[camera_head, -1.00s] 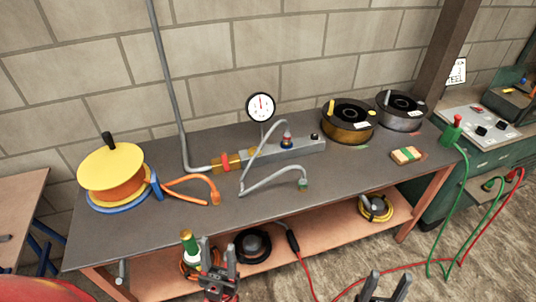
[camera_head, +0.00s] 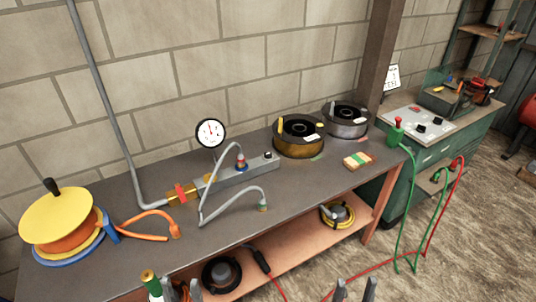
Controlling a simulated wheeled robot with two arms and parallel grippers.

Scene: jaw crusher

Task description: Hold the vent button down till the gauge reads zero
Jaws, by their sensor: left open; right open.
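The round white gauge (camera_head: 211,133) with a black rim stands above the back of the bench; its needle is too small to read. Below it lies a long grey metal block (camera_head: 232,177). A small black-and-white knob (camera_head: 268,156) sits on the block's right end; it may be the vent button, but I cannot tell. My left gripper (camera_head: 182,291) shows only its fingertips at the bottom edge, apart and empty, in front of the bench. My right gripper (camera_head: 355,290) shows two spread fingertips at the bottom edge, further right and empty. Both are well away from the block and gauge.
A grey hose (camera_head: 235,192) arches from the block and ends loose on the bench. An orange hose (camera_head: 150,237) and yellow reel (camera_head: 58,220) are at left. Two round spools (camera_head: 299,133) (camera_head: 345,117) stand at right.

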